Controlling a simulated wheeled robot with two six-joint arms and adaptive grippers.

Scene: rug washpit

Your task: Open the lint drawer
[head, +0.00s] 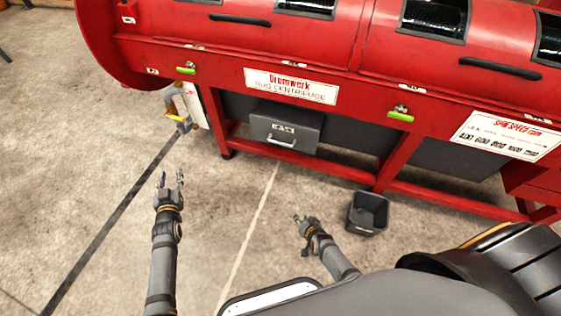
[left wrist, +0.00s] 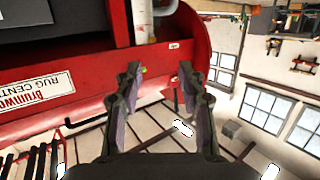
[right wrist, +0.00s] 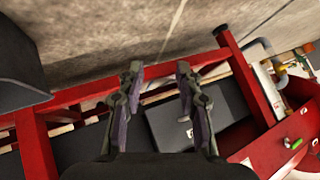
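The lint drawer (head: 290,128) is a dark grey box front with a light bar handle (head: 281,142) and a small label, under the red rug centrifuge (head: 230,55). It looks closed. My left gripper (head: 170,179) is open and empty, in front of the machine, left of the drawer and apart from it. My right gripper (head: 301,224) is open and empty, nearer to me than the drawer and slightly right of it. The right wrist view shows the drawer (right wrist: 172,122) beyond the fingers, partly hidden by them. The left wrist view shows the machine's red body and windows, no drawer.
A small black bin (head: 367,214) stands on the floor right of my right gripper. Red frame legs (head: 224,135) and (head: 393,160) stand either side of the drawer. A pipe with a yellow-handled valve (head: 178,112) is to the left. The floor before the drawer is clear.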

